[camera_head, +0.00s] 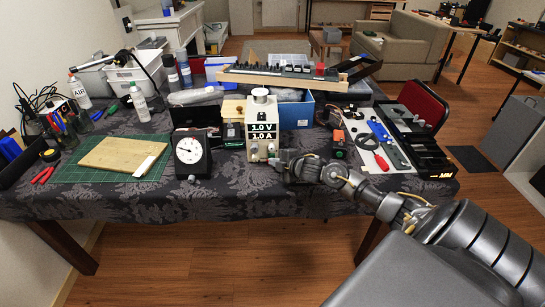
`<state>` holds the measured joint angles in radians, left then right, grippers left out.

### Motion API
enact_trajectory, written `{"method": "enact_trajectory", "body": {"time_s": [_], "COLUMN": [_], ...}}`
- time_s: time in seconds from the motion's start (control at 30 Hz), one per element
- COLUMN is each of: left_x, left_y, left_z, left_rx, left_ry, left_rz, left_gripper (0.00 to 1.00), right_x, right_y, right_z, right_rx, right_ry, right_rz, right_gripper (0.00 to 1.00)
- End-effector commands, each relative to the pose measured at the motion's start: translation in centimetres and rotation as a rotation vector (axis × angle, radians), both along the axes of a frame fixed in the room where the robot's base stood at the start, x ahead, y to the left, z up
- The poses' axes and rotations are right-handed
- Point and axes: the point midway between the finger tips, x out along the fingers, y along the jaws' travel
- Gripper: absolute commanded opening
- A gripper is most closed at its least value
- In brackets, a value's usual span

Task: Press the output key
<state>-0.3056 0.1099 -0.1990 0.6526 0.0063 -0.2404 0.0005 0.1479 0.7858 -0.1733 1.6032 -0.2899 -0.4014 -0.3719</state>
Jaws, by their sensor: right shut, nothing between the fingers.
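A small cream power supply (261,130) stands upright near the table's front edge, with "1.0V" and "1.0A" on its dark display and small controls below. The output key is too small to tell apart from the other controls. My right gripper (283,164) is shut and empty, just right of the lower front of the power supply. Its tip reaches close to the lower right of the panel; I cannot tell whether it touches. My right arm comes in from the lower right. My left gripper is not in view.
A black dial gauge (192,154) stands left of the power supply. A wooden board (120,154) lies on a green cutting mat (75,172). A blue box (297,112) is behind, and hand tools lie at the right. The patterned tablecloth (235,190) is bare along the front.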

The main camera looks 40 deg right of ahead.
Motion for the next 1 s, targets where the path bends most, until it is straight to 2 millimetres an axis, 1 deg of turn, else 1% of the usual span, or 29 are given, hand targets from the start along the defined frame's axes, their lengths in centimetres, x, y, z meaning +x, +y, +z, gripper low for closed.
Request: {"method": "enact_trajectory", "body": {"time_s": [0.23, 0.5, 0.7, 0.83, 1.0], "left_x": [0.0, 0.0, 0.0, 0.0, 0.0], "left_y": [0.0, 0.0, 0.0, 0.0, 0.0], "left_z": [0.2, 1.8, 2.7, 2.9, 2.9], "left_rx": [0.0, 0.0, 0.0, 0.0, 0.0], "left_ry": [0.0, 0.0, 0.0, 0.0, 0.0], "left_rz": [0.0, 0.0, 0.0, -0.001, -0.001], "left_gripper": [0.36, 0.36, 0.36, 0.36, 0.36], "right_x": [-0.2, -2.4, -4.0, -4.6, -4.8], "right_y": [0.2, 1.9, 3.1, 3.6, 3.7], "right_z": [0.0, 0.2, 0.1, 0.0, 0.0], "right_rx": [0.001, 0.002, 0.001, 0.0, 0.0], "right_ry": [0.001, 0.001, 0.0, 0.001, -0.001], "right_rz": [0.001, 0.002, 0.002, 0.0, 0.0], "right_gripper": [0.0, 0.0, 0.0, 0.0, 0.0]}}
